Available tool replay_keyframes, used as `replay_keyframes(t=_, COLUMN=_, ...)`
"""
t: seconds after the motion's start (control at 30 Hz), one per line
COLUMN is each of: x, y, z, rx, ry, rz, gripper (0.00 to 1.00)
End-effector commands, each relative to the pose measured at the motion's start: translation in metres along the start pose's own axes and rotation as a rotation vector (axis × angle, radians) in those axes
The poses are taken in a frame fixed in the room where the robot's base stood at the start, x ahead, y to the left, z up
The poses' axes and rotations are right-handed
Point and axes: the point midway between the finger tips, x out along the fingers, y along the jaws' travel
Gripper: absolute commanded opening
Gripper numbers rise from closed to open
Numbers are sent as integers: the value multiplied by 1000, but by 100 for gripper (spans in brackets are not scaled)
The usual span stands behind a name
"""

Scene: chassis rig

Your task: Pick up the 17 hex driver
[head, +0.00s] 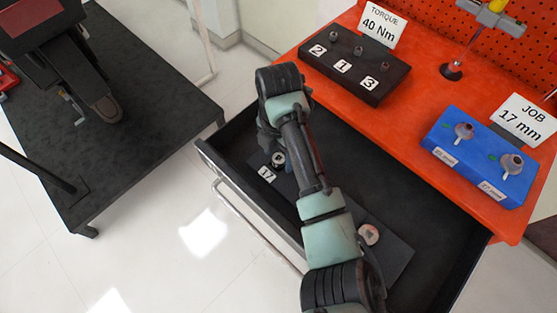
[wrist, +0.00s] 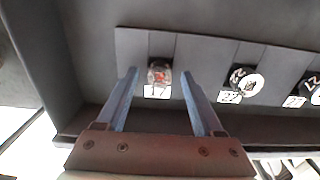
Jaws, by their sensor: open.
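The 17 hex driver (wrist: 159,72) sits in a slot of a grey insert inside the open drawer, above a white "17" label (wrist: 157,91). In the head view the driver (head: 278,159) shows as a dark round socket end next to its label. My gripper (wrist: 160,74) is open and empty, with blue-grey fingers pointing at the driver. In the wrist view the driver appears between the two fingertips; I cannot tell how far beyond them it lies. In the head view my gripper (head: 268,140) is partly hidden by my wrist, just above the driver.
The insert also holds a 22 driver (wrist: 245,80) and another driver (wrist: 312,88) to the right. The drawer wall (wrist: 30,60) rises close at the left. An orange bench (head: 420,95) carries a black socket block (head: 375,85) and a blue tray (head: 450,170).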

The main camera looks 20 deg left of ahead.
Motion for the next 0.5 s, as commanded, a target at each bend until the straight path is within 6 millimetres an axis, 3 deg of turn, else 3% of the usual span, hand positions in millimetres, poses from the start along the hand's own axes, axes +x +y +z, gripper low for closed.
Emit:
replay_keyframes(t=0.23, x=1, y=0, z=0, rx=-1, ry=-1, rz=0, gripper=69)
replay_keyframes(t=0.5, x=1, y=0, z=0, rx=0, ry=-1, rz=0, gripper=20)
